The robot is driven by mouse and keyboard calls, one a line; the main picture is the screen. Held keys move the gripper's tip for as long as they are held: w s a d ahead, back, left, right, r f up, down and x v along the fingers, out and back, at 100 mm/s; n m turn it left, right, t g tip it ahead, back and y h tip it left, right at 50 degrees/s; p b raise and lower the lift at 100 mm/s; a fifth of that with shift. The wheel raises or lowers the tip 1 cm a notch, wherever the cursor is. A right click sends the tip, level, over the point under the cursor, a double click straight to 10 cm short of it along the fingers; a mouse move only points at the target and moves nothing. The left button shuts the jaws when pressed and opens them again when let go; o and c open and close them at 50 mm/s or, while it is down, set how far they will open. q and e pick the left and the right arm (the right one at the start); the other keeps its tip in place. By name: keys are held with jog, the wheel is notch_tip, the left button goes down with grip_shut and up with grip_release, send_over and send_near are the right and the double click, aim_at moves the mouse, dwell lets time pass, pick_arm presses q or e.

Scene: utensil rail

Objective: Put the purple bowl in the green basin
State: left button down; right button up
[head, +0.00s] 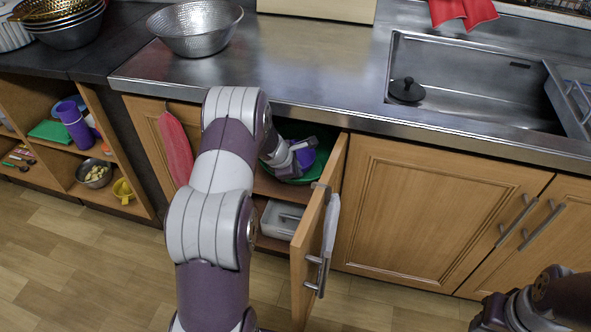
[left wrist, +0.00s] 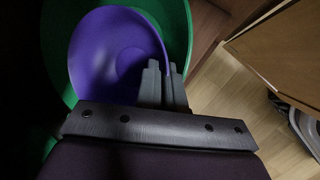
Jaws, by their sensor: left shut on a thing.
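The purple bowl (head: 308,158) is in the open cupboard under the counter. My left gripper (head: 300,152) reaches into the cupboard and is shut on the bowl's rim. In the left wrist view the purple bowl (left wrist: 110,55) sits within the outline of the green basin (left wrist: 58,60), with the gripper fingers (left wrist: 163,75) on its right edge. The green basin (head: 325,150) is on the cupboard's upper shelf, partly hidden by my arm. I cannot tell whether the bowl touches the basin's bottom. My right gripper (head: 495,315) is at the lower right, away from the cupboard.
The open cupboard door (head: 312,255) stands just right of my left arm. A grey-white container (head: 282,218) is on the lower shelf. A metal colander (head: 195,28) stands on the counter, and a sink (head: 470,85) is at the right. Open shelves (head: 70,165) are at the left.

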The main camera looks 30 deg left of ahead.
pick_arm(q)
jog(key=shift+f+b, duration=0.6)
jog(key=c, duration=1.3)
grip_release()
jog(key=shift+o, duration=0.2)
jog(key=shift+s+r+p, duration=0.2)
jog(key=shift+r+p, duration=0.75)
jog(key=shift+r, duration=0.2)
jog(key=p+v, duration=0.1)
jog(key=v, duration=0.5)
jog(key=shift+s, duration=0.25)
